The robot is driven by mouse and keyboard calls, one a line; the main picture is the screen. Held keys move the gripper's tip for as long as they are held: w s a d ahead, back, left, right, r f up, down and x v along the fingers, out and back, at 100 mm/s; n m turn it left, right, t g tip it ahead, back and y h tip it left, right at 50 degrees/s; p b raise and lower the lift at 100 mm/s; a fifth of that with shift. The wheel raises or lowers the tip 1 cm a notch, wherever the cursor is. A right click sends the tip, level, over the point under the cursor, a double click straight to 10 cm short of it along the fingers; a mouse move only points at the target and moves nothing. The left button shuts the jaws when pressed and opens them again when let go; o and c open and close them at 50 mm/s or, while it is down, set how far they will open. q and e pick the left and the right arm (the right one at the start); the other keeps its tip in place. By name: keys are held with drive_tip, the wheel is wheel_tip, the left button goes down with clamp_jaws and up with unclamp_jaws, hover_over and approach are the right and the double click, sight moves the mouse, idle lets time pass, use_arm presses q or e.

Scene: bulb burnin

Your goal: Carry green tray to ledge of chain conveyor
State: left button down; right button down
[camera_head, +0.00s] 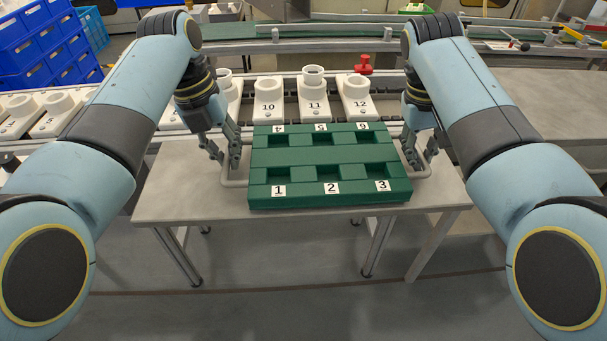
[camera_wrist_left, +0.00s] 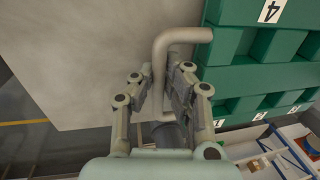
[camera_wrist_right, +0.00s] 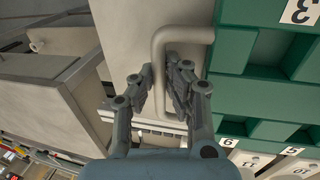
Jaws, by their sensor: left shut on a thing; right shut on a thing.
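The green tray (camera_head: 330,157) has several square pockets with number labels 1 to 6, and all the pockets look empty. It has a grey bar handle on each side and appears level over the grey table; I cannot tell whether it touches the top. My left gripper (camera_head: 232,160) is shut on the left handle (camera_wrist_left: 160,65), which shows between its fingers in the left wrist view. My right gripper (camera_head: 420,158) is shut on the right handle (camera_wrist_right: 160,60). The chain conveyor (camera_head: 290,87) runs across behind the tray, carrying white numbered holders.
The grey table (camera_head: 190,190) has bare top left of the tray. Blue crates (camera_head: 45,45) are stacked at the back left.

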use_arm(q)
drive_tip(key=shift+d+f+b, duration=0.1)
drive_tip(key=shift+f+b, duration=0.2)
drive_tip(key=shift+f, duration=0.25)
use_arm(e)
drive_tip(key=shift+a+f, duration=0.1)
drive_tip(key=shift+f, duration=0.5)
use_arm(q)
drive_tip(key=c, duration=1.4)
unclamp_jaws()
drive_tip(key=shift+r, duration=0.3)
use_arm(e)
drive_tip(key=c, duration=1.4)
unclamp_jaws()
drive_tip(key=shift+r, duration=0.3)
drive_tip(key=shift+r, duration=0.45)
use_arm(q)
wheel_tip(320, 180, up, 7)
drive_tip(key=a, duration=0.1)
drive_tip(key=shift+a+r, duration=0.15)
drive_tip(key=shift+a, duration=0.1)
use_arm(e)
drive_tip(key=v, duration=1.1)
